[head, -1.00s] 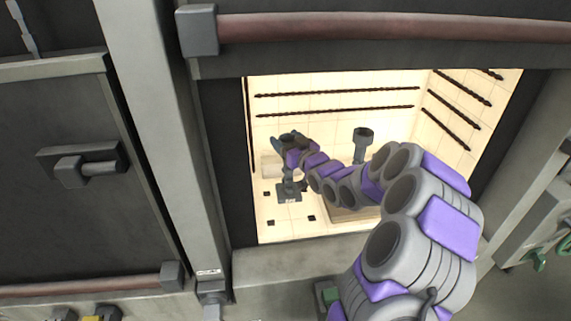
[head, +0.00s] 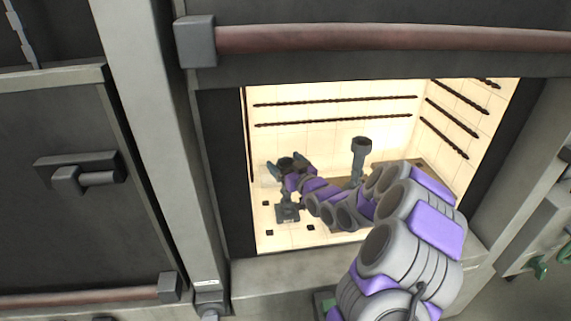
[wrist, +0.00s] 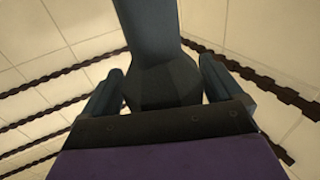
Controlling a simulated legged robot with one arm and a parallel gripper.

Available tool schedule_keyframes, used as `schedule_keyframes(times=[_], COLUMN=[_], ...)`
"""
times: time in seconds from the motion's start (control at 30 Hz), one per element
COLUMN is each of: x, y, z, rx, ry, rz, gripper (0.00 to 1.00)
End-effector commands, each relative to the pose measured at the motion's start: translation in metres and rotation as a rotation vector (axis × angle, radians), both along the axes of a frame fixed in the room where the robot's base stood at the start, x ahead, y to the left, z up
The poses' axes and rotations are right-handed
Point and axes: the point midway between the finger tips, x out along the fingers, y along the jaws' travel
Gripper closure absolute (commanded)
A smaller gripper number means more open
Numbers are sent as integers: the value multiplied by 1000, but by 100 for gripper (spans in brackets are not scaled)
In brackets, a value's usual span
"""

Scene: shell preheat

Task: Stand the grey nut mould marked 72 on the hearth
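The grey nut mould (head: 288,213) is inside the lit furnace, upright, with its square foot at the tiled hearth (head: 330,237). A pale label on the foot is too small to read. My gripper (head: 287,166) is at its upper part. In the wrist view my gripper (wrist: 160,80) has one finger on each side of the mould's dark faceted body (wrist: 165,85), seemingly shut on it. A thin bright gap shows beside the left finger. Whether the foot bears fully on the hearth cannot be told.
A second grey mould (head: 361,150) stands to the right, behind my arm. Dark heating rods (head: 335,102) line the walls. Dark square marks (head: 310,227) lie on the hearth. The opening's jambs and front sill (head: 300,268) surround my arm.

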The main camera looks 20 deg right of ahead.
Motion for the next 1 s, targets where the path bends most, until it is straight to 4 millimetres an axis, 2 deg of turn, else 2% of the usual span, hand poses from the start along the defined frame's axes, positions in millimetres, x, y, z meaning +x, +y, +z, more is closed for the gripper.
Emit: schedule_keyframes(times=[0.37,0.47,1.0], x=[-6,-16,-99], y=[0,-2,-12], z=[0,1,0], rx=[1,0,-2], ry=[1,-1,1], rz=[0,-1,-2], gripper=[5,5,5])
